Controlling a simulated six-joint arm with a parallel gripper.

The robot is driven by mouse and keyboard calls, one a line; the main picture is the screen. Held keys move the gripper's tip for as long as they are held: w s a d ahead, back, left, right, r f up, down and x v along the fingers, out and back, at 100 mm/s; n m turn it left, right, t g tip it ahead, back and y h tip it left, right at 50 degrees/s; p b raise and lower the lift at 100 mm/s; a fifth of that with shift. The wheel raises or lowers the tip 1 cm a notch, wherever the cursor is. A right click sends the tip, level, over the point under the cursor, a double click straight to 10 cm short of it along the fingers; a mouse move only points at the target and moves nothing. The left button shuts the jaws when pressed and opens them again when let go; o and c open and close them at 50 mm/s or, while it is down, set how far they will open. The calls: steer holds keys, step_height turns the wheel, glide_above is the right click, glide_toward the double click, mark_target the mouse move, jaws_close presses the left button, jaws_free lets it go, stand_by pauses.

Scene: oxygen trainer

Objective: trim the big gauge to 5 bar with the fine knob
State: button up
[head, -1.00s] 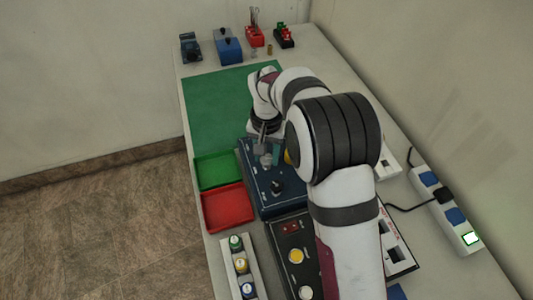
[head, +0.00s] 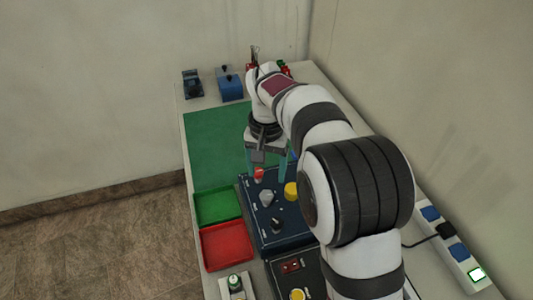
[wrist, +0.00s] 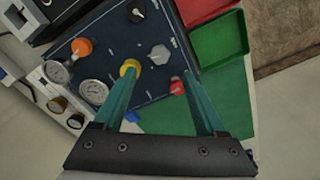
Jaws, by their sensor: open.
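The dark blue panel (head: 262,226) carries a grey knob (head: 266,198), a yellow knob (head: 290,190), a red knob (head: 259,174) and a black knob (head: 277,224). I cannot tell by label which is the fine knob. In the wrist view, the larger white gauge (wrist: 93,92) and a smaller gauge (wrist: 58,72) sit at the panel's edge; their readings are too small to make out. My gripper (head: 265,170) is open and empty above the far part of the panel. In the wrist view its teal fingers straddle the grey knob (wrist: 158,55) and red knob (wrist: 177,86) from above, apparently apart from both.
A green tray (head: 237,219) and a red tray (head: 250,262) stand left of the panel. A green mat (head: 215,150) lies clear beyond. An orange knob (wrist: 82,47) is also on the panel. A power strip (head: 480,284) is at the right.

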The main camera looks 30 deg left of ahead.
step_height(320, 180, up, 7)
stand_by(0.4)
steer(key=s+d+r+m, duration=0.2)
steer(key=s+d+r, duration=0.1)
steer(key=d, duration=1)
steer(key=s+d+f+m+y, duration=0.1)
steer(key=s+d+f+m, duration=0.2)
steer(key=s+d, duration=0.4)
steer(key=s+d+f+m, duration=0.2)
steer(key=s+d, duration=0.5)
steer(key=s, duration=0.6)
steer(key=shift+f+m+y, duration=0.4)
steer(key=shift+m, duration=0.1)
